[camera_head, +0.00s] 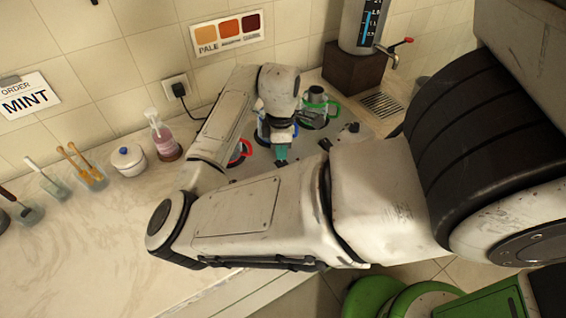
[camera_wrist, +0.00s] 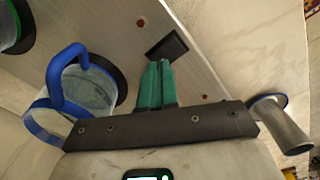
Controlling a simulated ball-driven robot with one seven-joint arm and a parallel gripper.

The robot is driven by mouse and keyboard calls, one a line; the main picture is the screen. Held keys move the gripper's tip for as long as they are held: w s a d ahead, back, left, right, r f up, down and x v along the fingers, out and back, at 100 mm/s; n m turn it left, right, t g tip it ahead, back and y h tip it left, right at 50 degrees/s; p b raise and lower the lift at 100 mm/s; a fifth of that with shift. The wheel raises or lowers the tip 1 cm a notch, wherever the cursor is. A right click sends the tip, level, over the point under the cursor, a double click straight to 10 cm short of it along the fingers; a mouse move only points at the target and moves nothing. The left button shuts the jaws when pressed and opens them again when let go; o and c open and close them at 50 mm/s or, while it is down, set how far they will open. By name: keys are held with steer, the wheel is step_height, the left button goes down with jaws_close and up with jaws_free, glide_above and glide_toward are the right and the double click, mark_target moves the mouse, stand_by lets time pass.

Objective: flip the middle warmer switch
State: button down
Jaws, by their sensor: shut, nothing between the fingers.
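My gripper (camera_wrist: 158,64) has teal fingers pressed together, empty. In the head view it (camera_head: 281,160) points down over the grey warmer plate (camera_head: 345,110). In the wrist view a dark rectangular switch (camera_wrist: 167,47) sits on the plate just beyond the fingertips; I cannot tell whether they touch it. It lies to the right of the blue-handled pot (camera_wrist: 88,88) there. In the head view dark switches (camera_head: 325,145) (camera_head: 352,127) show near the plate's front edge. I cannot tell for sure which is the middle one; my arm hides part of the plate.
Pots with red (camera_head: 240,153) and green (camera_head: 334,108) handles stand on the plate. Small red dots (camera_wrist: 204,97) mark the panel. A metal cylinder (camera_wrist: 284,122) shows at right in the wrist view. A tap urn (camera_head: 362,25) stands behind. The counter (camera_head: 90,235) at left is clear in front.

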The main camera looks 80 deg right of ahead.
steer(key=shift+f+b, duration=0.35)
steer(key=shift+f, duration=0.5)
stand_by(0.5)
step_height(320, 180, up, 7)
steer(key=p, duration=0.8)
steer(key=shift+s, duration=0.15)
stand_by(0.6)
